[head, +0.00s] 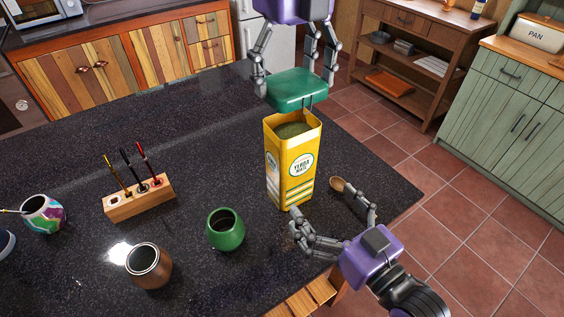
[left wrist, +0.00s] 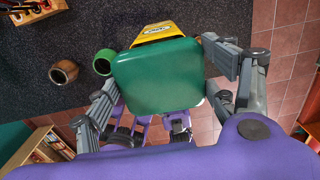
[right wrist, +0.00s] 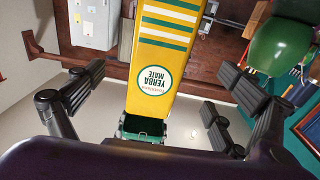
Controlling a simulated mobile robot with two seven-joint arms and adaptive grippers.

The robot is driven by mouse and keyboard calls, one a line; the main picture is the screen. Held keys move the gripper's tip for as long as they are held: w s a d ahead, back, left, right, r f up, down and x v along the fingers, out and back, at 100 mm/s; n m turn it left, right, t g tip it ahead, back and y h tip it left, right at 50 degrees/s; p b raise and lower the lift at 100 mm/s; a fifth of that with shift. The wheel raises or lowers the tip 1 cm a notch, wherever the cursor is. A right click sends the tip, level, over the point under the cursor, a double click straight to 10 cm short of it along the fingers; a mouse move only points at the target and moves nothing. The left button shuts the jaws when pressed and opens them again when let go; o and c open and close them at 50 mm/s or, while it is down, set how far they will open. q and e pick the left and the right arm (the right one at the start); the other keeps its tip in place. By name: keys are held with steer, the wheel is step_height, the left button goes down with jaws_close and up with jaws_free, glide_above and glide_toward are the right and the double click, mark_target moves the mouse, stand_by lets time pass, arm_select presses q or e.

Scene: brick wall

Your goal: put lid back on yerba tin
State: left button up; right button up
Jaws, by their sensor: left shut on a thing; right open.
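The yellow yerba tin (head: 291,165) stands upright on the dark counter with its top open and green yerba inside. It shows in the left wrist view (left wrist: 158,32) behind the lid and fills the middle of the right wrist view (right wrist: 164,60). My left gripper (head: 296,88) is shut on the green lid (head: 298,90) and holds it level just above the tin's opening, apart from the rim. The lid (left wrist: 157,78) covers most of the tin in the left wrist view. My right gripper (head: 309,232) is open beside the tin's lower front, with the tin between its spread fingers in its wrist view.
A green mate cup (head: 225,230), a brown cup (head: 148,265) and a painted cup (head: 44,215) stand left on the counter (head: 80,160). A wooden holder (head: 139,198) carries several straws. A wooden spoon (head: 338,184) lies right of the tin, near the counter's right edge.

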mark_target(291, 140)
arm_select(q)
steer(key=shift+s+d, duration=0.15)
steer(key=shift+s, duration=0.1)
arm_select(e)
steer(key=shift+s+d, duration=0.1)
steer(key=shift+s, duration=0.05)
arm_select(q)
steer(key=shift+w, duration=0.1)
arm_select(e)
steer(key=x, duration=1.2)
steer(key=shift+c, duration=0.5)
steer(key=c, duration=1.7)
arm_select(q)
steer(key=shift+f, duration=2.45)
arm_select(e)
steer(key=shift+o, duration=0.2)
